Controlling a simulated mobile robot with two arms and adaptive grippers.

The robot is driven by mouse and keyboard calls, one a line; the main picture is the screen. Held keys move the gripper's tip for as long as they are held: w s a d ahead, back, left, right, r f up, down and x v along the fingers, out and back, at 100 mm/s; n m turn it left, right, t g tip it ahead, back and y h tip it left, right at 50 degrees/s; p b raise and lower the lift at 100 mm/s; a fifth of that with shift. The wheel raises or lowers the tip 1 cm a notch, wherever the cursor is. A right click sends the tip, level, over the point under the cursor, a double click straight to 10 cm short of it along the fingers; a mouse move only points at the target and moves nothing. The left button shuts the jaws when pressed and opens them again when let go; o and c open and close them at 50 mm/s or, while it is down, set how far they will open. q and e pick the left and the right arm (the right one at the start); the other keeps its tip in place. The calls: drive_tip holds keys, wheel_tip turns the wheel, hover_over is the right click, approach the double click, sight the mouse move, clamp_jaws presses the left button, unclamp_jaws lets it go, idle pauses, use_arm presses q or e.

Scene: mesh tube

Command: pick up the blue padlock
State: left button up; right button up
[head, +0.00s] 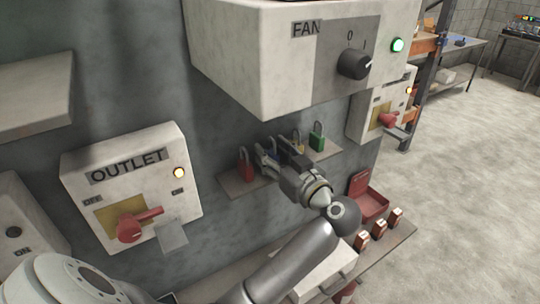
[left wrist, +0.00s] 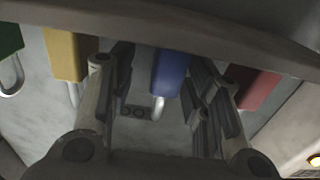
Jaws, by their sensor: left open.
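The blue padlock (left wrist: 170,74) shows in the left wrist view between the spread fingers of my left gripper (left wrist: 158,90), its silver shackle pointing down in that picture. In the head view the left gripper (head: 270,153) is at the small wall shelf and largely hides the blue padlock. The gripper is open, with the fingers on either side of the padlock; contact cannot be told. A red padlock (head: 245,171) stands left of the gripper. A yellow padlock (head: 298,146) and a green padlock (head: 317,139) stand to its right. My right gripper is not in view.
The padlock shelf (head: 238,186) is on the wall below the large FAN box (head: 245,75), which overhangs it. The OUTLET box (head: 130,190) is at left. A red open case (head: 368,200) and several small red-and-white items are on a lower surface at right.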

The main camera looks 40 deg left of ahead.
use_arm(q)
drive_tip(key=shift+w+a+f, duration=0.25)
drive_tip(key=shift+w+a, duration=0.05)
drive_tip(key=shift+a, duration=0.35)
drive_tip(key=shift+s+d+r, duration=0.15)
drive_tip(key=shift+s, duration=0.05)
drive_tip(key=shift+s+d+r, duration=0.25)
drive_tip(key=shift+s+d, duration=0.1)
drive_tip(key=shift+d, duration=0.1)
drive_tip(key=c, duration=0.4)
drive_tip(key=shift+w+a+f, duration=0.1)
drive_tip(key=shift+w+a, duration=0.05)
clamp_jaws()
